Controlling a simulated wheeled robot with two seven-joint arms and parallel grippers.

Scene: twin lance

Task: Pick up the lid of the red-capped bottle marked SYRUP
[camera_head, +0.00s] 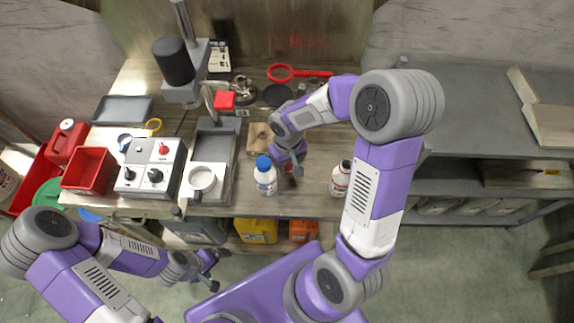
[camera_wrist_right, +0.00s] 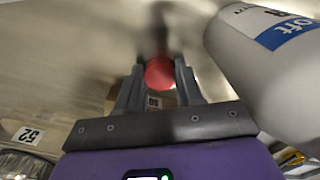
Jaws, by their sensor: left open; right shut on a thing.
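My right gripper (camera_head: 291,170) is shut on a small round red cap (camera_wrist_right: 160,73), held between the fingertips in the right wrist view. In the head view only a bit of red shows by the fingers, over the bench. A white bottle with a reddish label (camera_head: 340,180) stands upright to the right of this gripper; its top looks dark, its label is too small to read, and no red cap shows clearly on it. A white bottle with a blue cap (camera_head: 265,175) stands just left of the gripper. My left gripper (camera_head: 212,269) is open and empty, below the bench's front edge.
The bench (camera_head: 225,210) also holds a control box (camera_head: 150,168), a grey machine with a round cup (camera_head: 202,179), red bins (camera_head: 88,170) and a red-handled magnifier (camera_head: 300,73). A grey shelf (camera_head: 460,110) stands at right. In the wrist view a large white bottle (camera_wrist_right: 270,75) is close beside the right fingers.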

